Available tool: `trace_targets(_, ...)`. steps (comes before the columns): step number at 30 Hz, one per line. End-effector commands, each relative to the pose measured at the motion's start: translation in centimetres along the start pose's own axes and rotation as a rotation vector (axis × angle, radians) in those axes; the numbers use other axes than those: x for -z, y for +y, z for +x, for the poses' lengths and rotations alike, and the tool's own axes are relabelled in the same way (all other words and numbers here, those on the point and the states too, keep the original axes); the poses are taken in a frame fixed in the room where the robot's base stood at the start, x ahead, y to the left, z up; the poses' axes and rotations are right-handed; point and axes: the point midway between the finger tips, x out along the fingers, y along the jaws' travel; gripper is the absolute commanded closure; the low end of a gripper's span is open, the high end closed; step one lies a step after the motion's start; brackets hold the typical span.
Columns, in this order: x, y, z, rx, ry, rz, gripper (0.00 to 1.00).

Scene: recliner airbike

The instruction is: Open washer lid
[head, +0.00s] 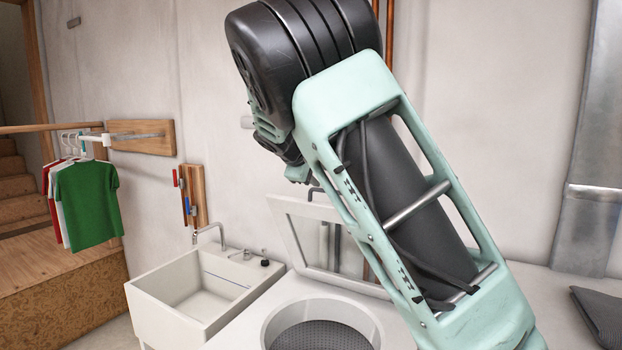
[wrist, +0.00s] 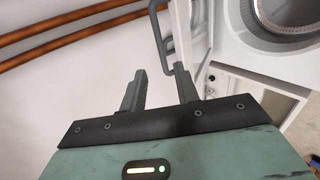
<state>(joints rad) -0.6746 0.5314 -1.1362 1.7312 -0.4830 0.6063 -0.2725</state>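The white washer's lid (head: 318,238) stands raised and leaning back toward the wall in the head view. It is a square frame with a window, partly hidden by my arm. Below it the round washer opening (head: 322,328) is uncovered and shows a dark perforated drum. In the wrist view the round opening (wrist: 288,14) is at the top right. My gripper (wrist: 160,70) shows there with its two fingers apart and nothing visible between them. A grey bent bar rises beyond the fingertips; I cannot tell whether they touch it. In the head view my arm hides the gripper.
A white sink (head: 190,292) with a tap stands left of the washer. Shirts (head: 88,203) hang on a rail at the far left. Copper pipes (wrist: 75,18) run along the wall. A dark folded item (head: 600,318) lies at the right on the pale counter.

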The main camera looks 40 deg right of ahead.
Motion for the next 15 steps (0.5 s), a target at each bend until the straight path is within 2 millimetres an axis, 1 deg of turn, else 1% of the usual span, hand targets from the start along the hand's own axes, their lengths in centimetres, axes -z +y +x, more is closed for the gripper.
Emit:
trace_targets(3, 0.1, -0.2, -1.7, 0.0, 0.003, 0.0, 0.69)
trace_targets(6, 0.0, -0.1, -2.5, 0.0, 0.002, 0.0, 0.69)
trace_targets(9, 0.0, -0.1, -3.0, 0.001, 0.0, 0.0, 0.69)
trace_targets(15, 0.0, 0.0, -3.2, 0.0, -0.002, 0.0, 0.69)
